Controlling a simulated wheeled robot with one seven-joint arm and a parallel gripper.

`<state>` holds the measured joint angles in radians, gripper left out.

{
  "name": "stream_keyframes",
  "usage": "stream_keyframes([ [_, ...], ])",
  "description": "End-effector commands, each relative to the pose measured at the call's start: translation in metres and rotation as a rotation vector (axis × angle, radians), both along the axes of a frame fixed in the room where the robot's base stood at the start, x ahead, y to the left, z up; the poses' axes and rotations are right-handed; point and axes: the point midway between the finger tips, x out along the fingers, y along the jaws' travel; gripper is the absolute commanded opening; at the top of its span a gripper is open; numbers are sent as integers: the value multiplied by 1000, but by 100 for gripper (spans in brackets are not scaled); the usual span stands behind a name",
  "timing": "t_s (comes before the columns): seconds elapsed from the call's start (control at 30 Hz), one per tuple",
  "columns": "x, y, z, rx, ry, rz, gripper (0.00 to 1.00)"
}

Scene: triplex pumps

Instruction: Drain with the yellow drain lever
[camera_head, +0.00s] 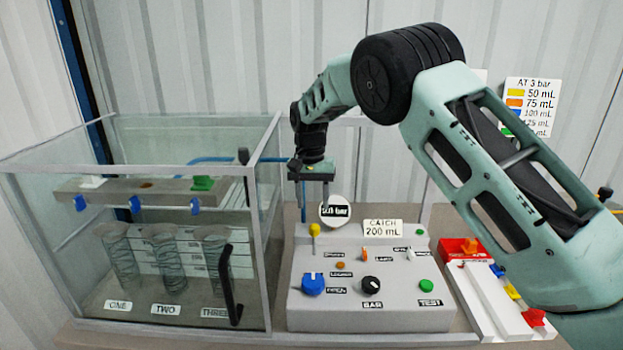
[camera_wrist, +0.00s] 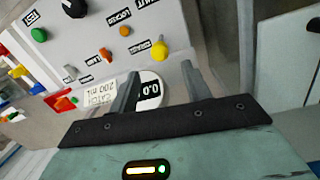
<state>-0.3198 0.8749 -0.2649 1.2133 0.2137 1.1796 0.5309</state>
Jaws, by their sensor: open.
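The yellow drain lever (camera_head: 314,231) stands at the back left of the grey control panel (camera_head: 350,318), its round yellow knob on a short stem. In the wrist view, the yellow knob (camera_wrist: 158,50) shows just past and between the fingertips. My gripper (camera_head: 315,204) points down above the lever, with its fingers apart and nothing between them. In the wrist view, my gripper (camera_wrist: 161,68) is open around a clear gap. The round gauge (camera_head: 335,210) is partly hidden by a finger. The "CATCH 200 mL" sign (camera_head: 382,227) stands behind the panel.
A glass case (camera_head: 268,250) with a black handle (camera_head: 230,290) and three cylinders stands left of the panel. The panel bears a blue knob (camera_head: 313,284), a black knob (camera_head: 371,284) and a green button (camera_head: 426,286). A tray (camera_head: 480,310) with coloured pieces lies right.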

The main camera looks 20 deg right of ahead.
Motion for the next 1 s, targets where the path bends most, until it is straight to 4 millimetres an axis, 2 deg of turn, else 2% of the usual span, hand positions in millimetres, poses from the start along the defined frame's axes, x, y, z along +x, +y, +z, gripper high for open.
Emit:
stream_keyframes([
  [0.2, 5, 1, 46, 1, -4, 0, 48],
  [0.33, 7, 1, 65, 1, 0, 1, 48],
  [0.5, 8, 2, 76, 0, 1, 0, 48],
  [0.77, 8, 2, 78, 0, 1, 0, 48],
  [0.83, 7, 2, 78, 1, 0, 1, 34],
  [0.93, 6, 2, 75, 8, -10, 31, 6],
  [0.97, 4, 2, 73, 12, -16, 52, 0],
  [1.0, 2, 3, 70, 19, -29, 92, 0],
])
